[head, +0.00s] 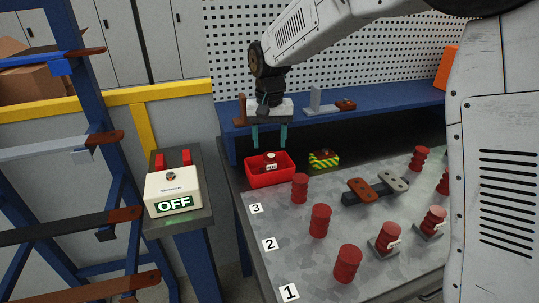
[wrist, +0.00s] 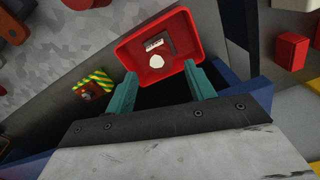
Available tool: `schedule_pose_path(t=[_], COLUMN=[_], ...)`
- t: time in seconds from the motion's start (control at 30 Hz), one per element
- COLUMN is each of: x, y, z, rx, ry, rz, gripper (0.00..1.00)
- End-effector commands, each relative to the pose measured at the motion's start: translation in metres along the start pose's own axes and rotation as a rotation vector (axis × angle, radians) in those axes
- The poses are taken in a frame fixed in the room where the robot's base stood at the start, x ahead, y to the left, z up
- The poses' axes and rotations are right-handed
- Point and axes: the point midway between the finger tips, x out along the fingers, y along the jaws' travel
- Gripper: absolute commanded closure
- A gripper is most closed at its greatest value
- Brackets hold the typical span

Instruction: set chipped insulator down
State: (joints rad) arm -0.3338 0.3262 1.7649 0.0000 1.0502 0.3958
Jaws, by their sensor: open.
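My gripper (head: 269,140) is open above the red tray (head: 270,180) at the table's back left corner. In the wrist view its two teal fingers (wrist: 160,70) are spread apart with nothing between their tips, at the tray's near side (wrist: 125,48). Inside the tray are a round pale patch (wrist: 156,61) and a small dark piece with a white label (wrist: 155,43). The pale patch may be the chip on a red insulator lying there; red on red hides its outline. The fingers do not appear to touch it.
A striped yellow-green block (head: 324,159) sits right of the tray. A bar with two pads (head: 375,188) lies mid-table. An OFF box (head: 174,190) stands left.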

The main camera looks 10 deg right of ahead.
Motion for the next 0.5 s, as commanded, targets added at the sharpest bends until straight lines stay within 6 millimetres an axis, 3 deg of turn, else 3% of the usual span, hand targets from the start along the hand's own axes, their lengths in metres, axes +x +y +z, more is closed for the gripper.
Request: schedule_pose_path(t=[0.2, 0.5], x=[-0.032, -0.041], y=[0.000, 0.001], z=[0.000, 0.001], rx=[0.000, 0.000], ry=[0.001, 0.000], rz=[-0.001, 0.000], gripper=[0.46, 0.46])
